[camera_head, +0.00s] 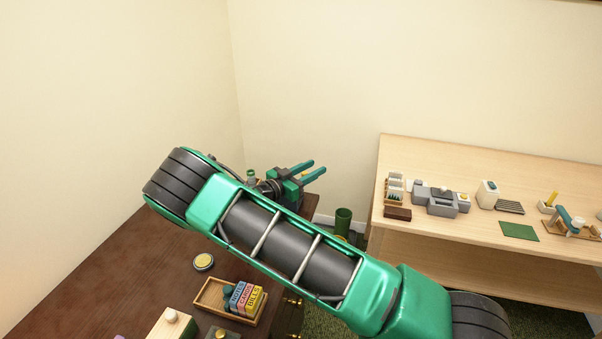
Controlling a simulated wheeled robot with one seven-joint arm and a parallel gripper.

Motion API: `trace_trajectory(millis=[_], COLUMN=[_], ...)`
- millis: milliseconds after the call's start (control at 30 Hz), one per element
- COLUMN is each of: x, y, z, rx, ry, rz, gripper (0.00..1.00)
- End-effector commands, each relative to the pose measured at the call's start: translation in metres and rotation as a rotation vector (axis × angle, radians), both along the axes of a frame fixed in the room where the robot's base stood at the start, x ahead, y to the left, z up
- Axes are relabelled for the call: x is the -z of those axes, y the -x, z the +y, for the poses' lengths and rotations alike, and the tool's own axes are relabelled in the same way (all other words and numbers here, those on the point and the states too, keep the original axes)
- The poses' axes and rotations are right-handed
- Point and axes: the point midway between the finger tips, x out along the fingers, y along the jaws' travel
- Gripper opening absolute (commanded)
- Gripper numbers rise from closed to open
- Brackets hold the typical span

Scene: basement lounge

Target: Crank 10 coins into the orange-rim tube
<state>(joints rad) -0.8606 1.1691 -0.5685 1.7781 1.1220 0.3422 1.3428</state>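My gripper (319,168) is held out beyond the far edge of the dark wooden table, and its two teal fingers stand apart with nothing visible between them. My green arm crosses the middle of the view and hides part of the table and floor. I cannot make out an orange-rim tube, a crank or loose coins for certain. A round yellow-topped piece with a dark rim (203,261) lies on the dark table (110,255). A grey machine (440,199) stands on the light wooden bench (430,155); its details are too small to tell.
A wooden tray (211,299) holds several coloured, lettered boxes (243,298). A green cylinder (343,221) stands between table and bench. The bench also bears a white dispenser (487,194), a green mat (520,231) and a teal-and-white device (571,221). Walls close the left and back.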

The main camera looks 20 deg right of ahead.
Motion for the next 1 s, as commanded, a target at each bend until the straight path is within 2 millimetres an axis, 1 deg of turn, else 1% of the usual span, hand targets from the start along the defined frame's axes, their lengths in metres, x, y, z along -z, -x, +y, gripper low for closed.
trace_trajectory(millis=[167,267,367,700,900,1000], x=[0.0,0.0,0.0,0.0,0.001,0.001], y=[0.001,0.002,0.006,0.028,0.037,0.038], z=[-0.001,0.003,0.013,0.072,0.093,0.097], rx=[0.002,0.002,0.002,-0.001,0.001,0.001], ry=[0.001,0.001,0.001,0.0,0.0,0.0], rz=[0.0,0.001,0.0,0.001,0.0,0.001], gripper=[0.35,0.35,0.35,0.35,0.35,0.35])
